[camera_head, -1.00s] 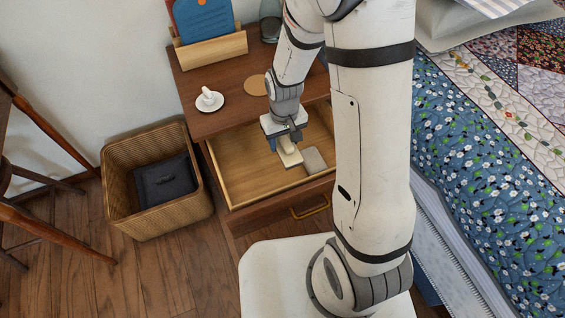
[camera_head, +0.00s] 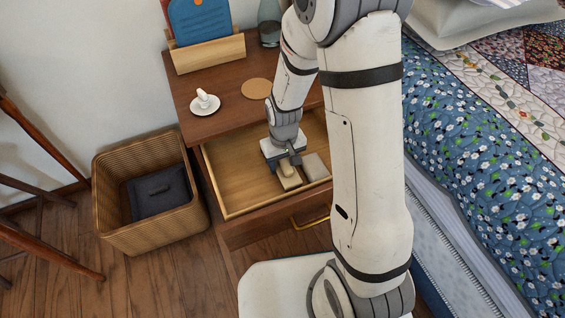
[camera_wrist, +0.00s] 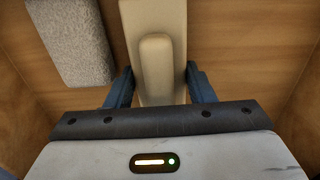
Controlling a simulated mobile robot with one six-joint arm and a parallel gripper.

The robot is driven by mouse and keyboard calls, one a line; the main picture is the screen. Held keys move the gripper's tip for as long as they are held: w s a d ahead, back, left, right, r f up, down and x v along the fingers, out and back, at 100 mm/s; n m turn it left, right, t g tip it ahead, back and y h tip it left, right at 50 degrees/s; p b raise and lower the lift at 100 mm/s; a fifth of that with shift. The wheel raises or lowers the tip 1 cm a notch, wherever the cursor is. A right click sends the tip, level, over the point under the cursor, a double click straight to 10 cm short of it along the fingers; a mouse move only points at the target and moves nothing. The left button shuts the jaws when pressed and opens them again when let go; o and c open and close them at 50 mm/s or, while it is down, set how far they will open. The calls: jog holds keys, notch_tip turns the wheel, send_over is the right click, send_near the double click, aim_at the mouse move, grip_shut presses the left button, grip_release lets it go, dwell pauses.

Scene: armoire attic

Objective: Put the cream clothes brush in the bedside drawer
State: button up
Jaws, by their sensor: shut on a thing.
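The cream clothes brush (camera_wrist: 155,25) is between the two blue fingers of my gripper (camera_wrist: 158,88) in the wrist view, its raised handle facing the camera. In the head view my gripper (camera_head: 285,163) is inside the open bedside drawer (camera_head: 228,195), shut on the brush (camera_head: 289,180). The brush is low, close to the wooden drawer floor; I cannot tell whether it touches it. A grey block-like thing (camera_wrist: 70,40) lies in the drawer beside the brush, apart from it; it also shows in the head view (camera_head: 315,166).
The bedside top carries a white dish with a small white thing (camera_head: 205,103), a round tan coaster (camera_head: 257,91), a letter holder (camera_head: 208,55) and a glass vessel (camera_head: 269,25). A wicker basket (camera_head: 112,232) stands left; the bed (camera_head: 490,190) is right. The drawer's left part is empty.

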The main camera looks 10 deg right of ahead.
jog(key=o, duration=0.7)
jog(key=shift+f, duration=0.15)
notch_tip(320, 180, up, 12)
jog(key=p, duration=0.5)
jog(key=s+d+r+m, duration=0.1)
jog(key=s+d+r, duration=0.1)
jog(key=s+r, duration=0.2)
jog(key=s+d+r+m, duration=0.1)
jog(key=s+d+r, duration=0.2)
jog(key=s+r, duration=0.1)
jog(key=s+d+r+m+t, duration=0.1)
jog(key=s+d+r, duration=0.2)
jog(key=s+r, duration=0.2)
jog(key=shift+r, duration=0.1)
